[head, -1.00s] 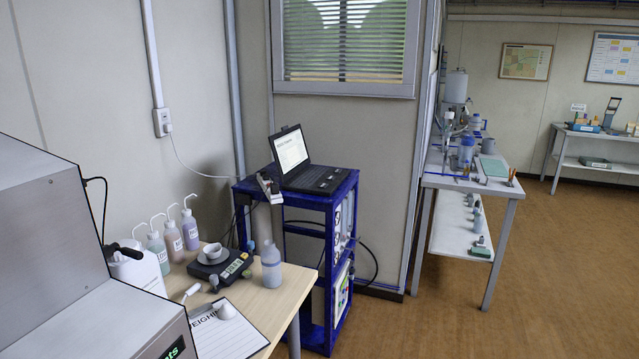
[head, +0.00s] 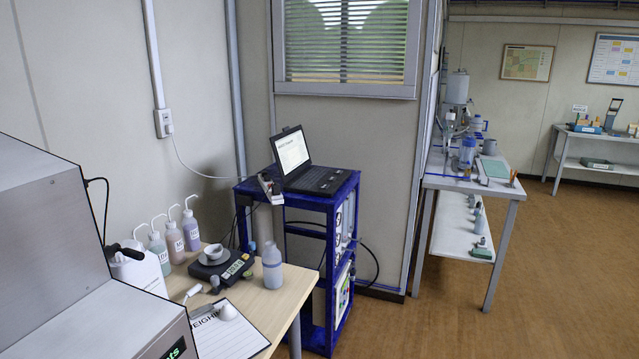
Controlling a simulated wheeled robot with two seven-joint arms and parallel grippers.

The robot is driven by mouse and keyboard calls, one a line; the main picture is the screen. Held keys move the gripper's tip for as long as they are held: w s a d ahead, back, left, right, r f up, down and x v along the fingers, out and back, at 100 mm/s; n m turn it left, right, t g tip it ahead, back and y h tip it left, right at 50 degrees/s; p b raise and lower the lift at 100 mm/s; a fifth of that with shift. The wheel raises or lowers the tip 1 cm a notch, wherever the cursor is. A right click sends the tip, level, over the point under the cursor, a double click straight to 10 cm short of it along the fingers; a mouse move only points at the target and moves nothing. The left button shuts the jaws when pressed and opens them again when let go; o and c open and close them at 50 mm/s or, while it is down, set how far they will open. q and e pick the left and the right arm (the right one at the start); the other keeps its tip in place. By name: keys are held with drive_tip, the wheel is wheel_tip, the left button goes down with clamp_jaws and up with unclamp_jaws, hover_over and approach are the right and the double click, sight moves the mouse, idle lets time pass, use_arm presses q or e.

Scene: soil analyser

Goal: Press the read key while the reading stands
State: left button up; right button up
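A large grey metal-cased instrument (head: 50,250) fills the left edge of the head view. A dark panel with green lit characters (head: 177,349) shows at its lower right corner, cut off by the frame's bottom edge, so I cannot read the full reading. I cannot make out a read key on it. A small balance (head: 222,267) with a white cup (head: 213,252) on it stands on the wooden table; its greenish display (head: 235,268) is too small to read. Neither of my grippers is in view.
Wash bottles (head: 175,243) stand behind the balance, a capped bottle (head: 272,266) beside it, and a printed sheet (head: 230,333) in front. A blue rack (head: 330,205) carries a laptop (head: 312,178). A bench (head: 495,190) stands further right. The brown floor (head: 560,290) is clear.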

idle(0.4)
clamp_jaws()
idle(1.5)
